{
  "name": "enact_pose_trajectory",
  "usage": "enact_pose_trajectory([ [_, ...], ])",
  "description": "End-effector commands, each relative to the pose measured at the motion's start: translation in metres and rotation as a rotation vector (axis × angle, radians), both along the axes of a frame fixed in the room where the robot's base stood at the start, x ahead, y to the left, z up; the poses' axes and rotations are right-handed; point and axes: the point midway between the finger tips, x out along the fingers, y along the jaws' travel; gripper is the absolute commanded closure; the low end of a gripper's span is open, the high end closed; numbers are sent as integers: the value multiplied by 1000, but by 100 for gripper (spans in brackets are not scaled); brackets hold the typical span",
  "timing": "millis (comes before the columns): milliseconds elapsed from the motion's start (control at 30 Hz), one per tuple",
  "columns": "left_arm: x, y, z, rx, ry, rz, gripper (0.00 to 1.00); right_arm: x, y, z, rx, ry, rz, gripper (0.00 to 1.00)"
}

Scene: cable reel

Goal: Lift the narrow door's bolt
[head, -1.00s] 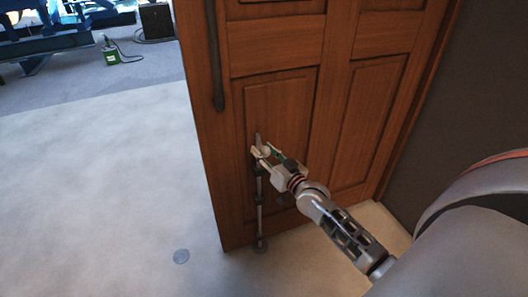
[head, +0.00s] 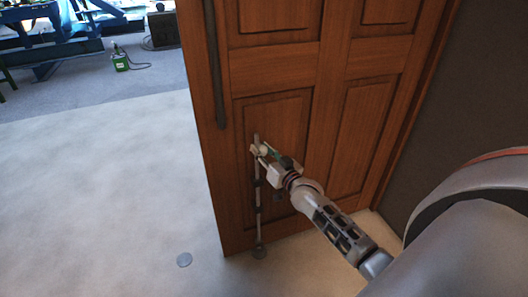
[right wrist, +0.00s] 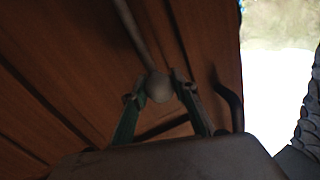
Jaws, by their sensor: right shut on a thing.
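The narrow wooden door (head: 270,112) stands upright in the middle of the head view. Its bolt (head: 257,215) is a thin grey vertical rod on the door's lower face, running down to a fitting at the bottom edge. My right gripper (head: 261,150) is shut on the bolt's knob near the rod's upper end. In the right wrist view the round knob (right wrist: 158,88) sits between the two fingertips, with the rod (right wrist: 136,35) running away from it. I cannot tell whether the rod's lower tip is clear of the floor. My left gripper is not in view.
A long dark pull handle (head: 214,75) runs down the door's left edge above the bolt. The floor there is open. A dark wall (head: 465,90) stands at right.

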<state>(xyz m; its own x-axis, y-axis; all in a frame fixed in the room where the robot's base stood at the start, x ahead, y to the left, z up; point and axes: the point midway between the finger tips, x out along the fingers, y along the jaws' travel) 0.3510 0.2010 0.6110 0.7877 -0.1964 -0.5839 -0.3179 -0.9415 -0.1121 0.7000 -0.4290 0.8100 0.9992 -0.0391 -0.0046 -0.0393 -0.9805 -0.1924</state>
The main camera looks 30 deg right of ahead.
Motion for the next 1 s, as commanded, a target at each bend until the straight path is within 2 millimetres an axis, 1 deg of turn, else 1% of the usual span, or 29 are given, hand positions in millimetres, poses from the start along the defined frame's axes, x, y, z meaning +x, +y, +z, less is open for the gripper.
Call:
enact_pose_trajectory([
  [33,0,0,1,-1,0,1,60,2,-1,8,1,-11,-1,100],
  [333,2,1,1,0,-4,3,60,2,-1,8,0,-14,-1,100],
  [367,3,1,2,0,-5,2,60,2,-1,9,0,-14,-1,65],
  [400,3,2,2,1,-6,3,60,2,-1,8,0,-13,-1,55],
  [767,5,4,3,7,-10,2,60,0,0,4,0,-6,0,55],
  [867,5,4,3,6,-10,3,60,-6,0,3,1,-5,0,55],
  [967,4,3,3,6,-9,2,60,-19,1,3,1,-4,0,55],
  [1000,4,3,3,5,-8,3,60,-26,1,2,0,-3,0,55],
])
